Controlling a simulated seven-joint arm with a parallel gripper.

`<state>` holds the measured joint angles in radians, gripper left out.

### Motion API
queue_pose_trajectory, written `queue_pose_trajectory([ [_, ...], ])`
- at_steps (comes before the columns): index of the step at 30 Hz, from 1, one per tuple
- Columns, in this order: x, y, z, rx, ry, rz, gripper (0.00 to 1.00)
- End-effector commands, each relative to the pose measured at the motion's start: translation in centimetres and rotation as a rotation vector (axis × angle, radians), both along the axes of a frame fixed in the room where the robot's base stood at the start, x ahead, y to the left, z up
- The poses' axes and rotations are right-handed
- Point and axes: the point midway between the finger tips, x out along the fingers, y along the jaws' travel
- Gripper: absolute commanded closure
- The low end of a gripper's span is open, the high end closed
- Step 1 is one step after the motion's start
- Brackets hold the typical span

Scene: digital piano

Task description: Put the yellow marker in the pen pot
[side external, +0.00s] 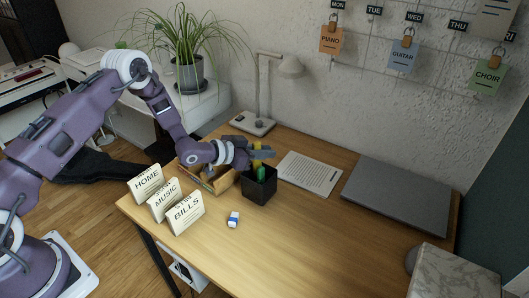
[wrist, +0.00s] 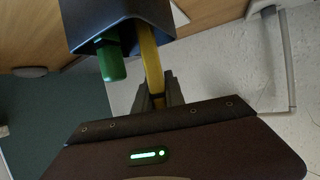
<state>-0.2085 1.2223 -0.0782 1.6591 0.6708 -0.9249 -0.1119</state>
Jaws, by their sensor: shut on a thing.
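The yellow marker (wrist: 152,62) is held between the fingers of my gripper (wrist: 158,92), which is shut on it. In the side view my gripper (side external: 262,153) is just above the pen pot, with a bit of the yellow marker (side external: 256,147) showing at the fingers. The dark square pen pot (side external: 259,188) stands on the desk; it also shows in the wrist view (wrist: 88,18). The marker's far end reaches into the pot's mouth, beside a green marker (wrist: 111,62) standing in the pot. How deep the yellow marker's end sits is hidden.
A wooden organizer (side external: 217,184) is left of the pot, under my wrist. Three cards (side external: 184,212) labelled HOME, MUSIC and BILLS stand at the front left. An eraser (side external: 233,219), paper sheet (side external: 309,172), laptop (side external: 400,200) and lamp (side external: 262,90) are around. The desk's front middle is clear.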

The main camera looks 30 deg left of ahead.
Motion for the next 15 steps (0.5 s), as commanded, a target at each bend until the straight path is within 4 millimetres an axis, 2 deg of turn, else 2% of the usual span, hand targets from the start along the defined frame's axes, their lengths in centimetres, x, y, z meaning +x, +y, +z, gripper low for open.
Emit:
queue_pose_trajectory([
  [15, 0.0, 0.0, -1.0, 0.000, 0.000, 0.001, 1.00],
])
